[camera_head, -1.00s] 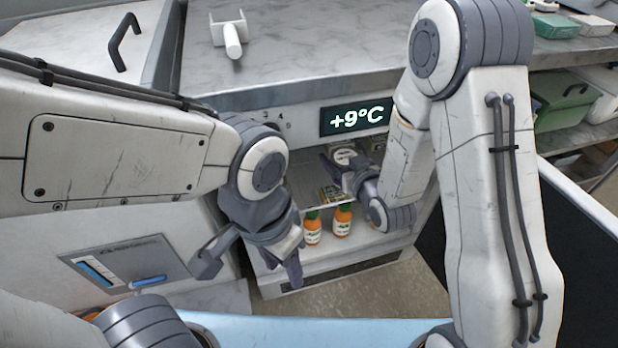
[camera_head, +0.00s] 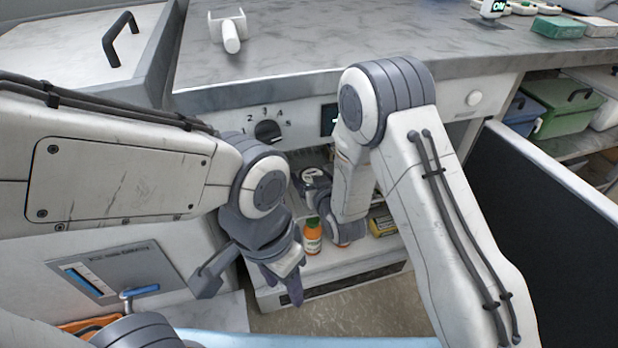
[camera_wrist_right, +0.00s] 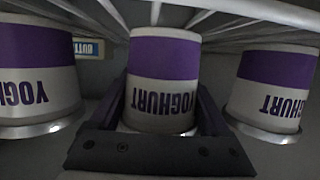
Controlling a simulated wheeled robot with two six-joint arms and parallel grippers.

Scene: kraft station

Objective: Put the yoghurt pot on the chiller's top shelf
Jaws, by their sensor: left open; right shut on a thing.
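In the right wrist view, my right gripper (camera_wrist_right: 160,130) is shut on a white and purple yoghurt pot (camera_wrist_right: 165,80). The picture is upside down there, with the pot's base at or very near the wire top shelf (camera_wrist_right: 210,12); I cannot tell whether it touches. Similar yoghurt pots are on its left (camera_wrist_right: 38,75) and right (camera_wrist_right: 277,85). In the head view, my right arm reaches into the open chiller (camera_head: 330,270) and hides most of the gripper and shelf. My left gripper (camera_head: 288,283) is open and empty in front of the chiller's left side.
An orange bottle (camera_head: 312,240) and a yellow box (camera_head: 382,224) stand on the chiller's lower shelf. A butter pack (camera_wrist_right: 88,48) shows behind the pots. The dark open door (camera_head: 545,230) is at the right. The grey counter (camera_head: 340,45) lies above the chiller.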

